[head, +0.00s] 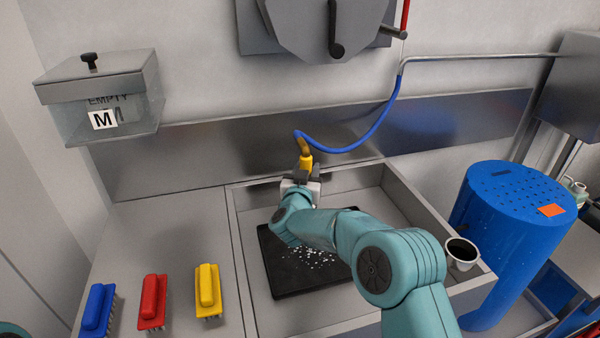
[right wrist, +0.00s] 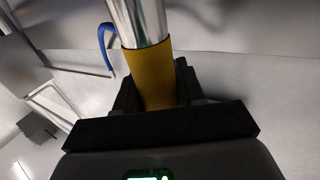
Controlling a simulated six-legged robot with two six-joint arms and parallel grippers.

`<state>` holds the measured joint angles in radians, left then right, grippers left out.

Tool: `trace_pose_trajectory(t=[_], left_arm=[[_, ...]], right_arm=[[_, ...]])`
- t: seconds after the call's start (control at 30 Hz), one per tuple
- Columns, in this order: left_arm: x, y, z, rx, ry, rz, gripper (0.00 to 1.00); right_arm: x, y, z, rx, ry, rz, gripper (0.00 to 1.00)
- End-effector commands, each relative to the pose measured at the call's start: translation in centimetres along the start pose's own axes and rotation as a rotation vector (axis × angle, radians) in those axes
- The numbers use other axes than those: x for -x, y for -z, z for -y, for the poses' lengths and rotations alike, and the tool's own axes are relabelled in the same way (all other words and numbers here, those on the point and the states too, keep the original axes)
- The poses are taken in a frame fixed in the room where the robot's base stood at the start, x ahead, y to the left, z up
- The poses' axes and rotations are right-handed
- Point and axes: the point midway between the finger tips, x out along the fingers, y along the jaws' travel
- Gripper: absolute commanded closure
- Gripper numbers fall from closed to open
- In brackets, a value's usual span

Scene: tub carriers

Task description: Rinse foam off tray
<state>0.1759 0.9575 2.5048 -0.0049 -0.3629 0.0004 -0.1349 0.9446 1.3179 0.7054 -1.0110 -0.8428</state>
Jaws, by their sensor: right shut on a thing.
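A black tray (head: 285,275) lies in the sink basin (head: 405,205), with white foam specks (head: 318,256) on it. My right arm hides part of the tray. A rinse nozzle with a yellow grip (head: 306,161) hangs on a blue hose (head: 368,136). My right gripper (head: 302,176) is shut on the yellow grip, above the back part of the basin. The right wrist view shows the grip (right wrist: 157,80) between the dark jaws, with a shiny metal tube beyond it. My left gripper is not in view.
Blue (head: 99,308), red (head: 153,301) and yellow (head: 208,290) brushes stand on the left counter. A small cup with dark contents (head: 461,254) is at the basin's right edge. A tall blue drum (head: 510,230) stands at right. A lidded clear box (head: 105,105) is on the wall.

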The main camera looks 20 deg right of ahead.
Motion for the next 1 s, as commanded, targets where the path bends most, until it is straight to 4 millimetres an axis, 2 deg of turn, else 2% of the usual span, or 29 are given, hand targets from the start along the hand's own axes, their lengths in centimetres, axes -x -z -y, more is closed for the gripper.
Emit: trace_pose_trajectory(t=[0.6,1.0], left_arm=[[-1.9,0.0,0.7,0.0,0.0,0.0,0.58],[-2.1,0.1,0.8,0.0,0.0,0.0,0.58]], right_arm=[[0.1,0.1,-4.5,0.0,-0.002,-0.005,0.92],[0.2,0.3,-5.3,-0.001,0.0,-0.005,0.92]])
